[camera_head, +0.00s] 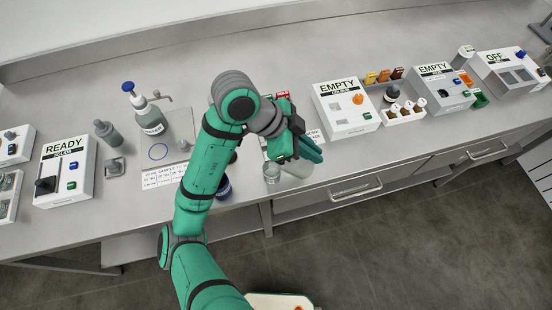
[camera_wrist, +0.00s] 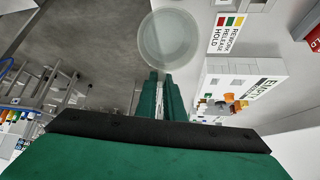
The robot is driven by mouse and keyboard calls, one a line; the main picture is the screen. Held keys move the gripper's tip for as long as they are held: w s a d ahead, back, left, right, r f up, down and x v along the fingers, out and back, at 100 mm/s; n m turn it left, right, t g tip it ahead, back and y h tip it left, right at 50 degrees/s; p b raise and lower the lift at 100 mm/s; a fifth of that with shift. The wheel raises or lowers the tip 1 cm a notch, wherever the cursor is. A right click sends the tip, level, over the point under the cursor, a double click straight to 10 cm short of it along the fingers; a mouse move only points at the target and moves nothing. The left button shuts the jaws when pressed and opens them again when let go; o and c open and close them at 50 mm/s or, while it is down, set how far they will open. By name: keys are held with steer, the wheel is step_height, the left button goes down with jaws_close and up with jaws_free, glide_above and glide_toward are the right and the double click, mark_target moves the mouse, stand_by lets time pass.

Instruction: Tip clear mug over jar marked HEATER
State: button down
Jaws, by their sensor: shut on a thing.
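My gripper (camera_head: 308,150) is over the front edge of the bench, beyond my green arm. In the wrist view its two green fingers (camera_wrist: 160,82) are close together at the rim of a round, clear, pale vessel (camera_wrist: 168,42), which I take for the clear mug. In the head view a pale see-through shape (camera_head: 298,169) hangs just below the fingers, partly hidden by them. I cannot make out its contents. I see no jar with a readable HEATER mark; a dark blue jar (camera_head: 223,188) is partly hidden behind my arm.
A small clear glass (camera_head: 271,173) stands near the bench edge, left of the gripper. A pump bottle (camera_head: 148,118) and the READY box (camera_head: 65,170) are at left. An EMPTY box (camera_head: 346,108) and a bottle rack (camera_head: 403,113) are at right.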

steer(key=shift+a+r+h, duration=0.55)
steer(key=shift+r+h, duration=0.25)
steer(key=shift+h, duration=0.3)
stand_by(6.2)
steer(key=shift+d+f+y, duration=0.4)
steer(key=shift+f+y, duration=0.15)
steer(key=shift+y, duration=0.15)
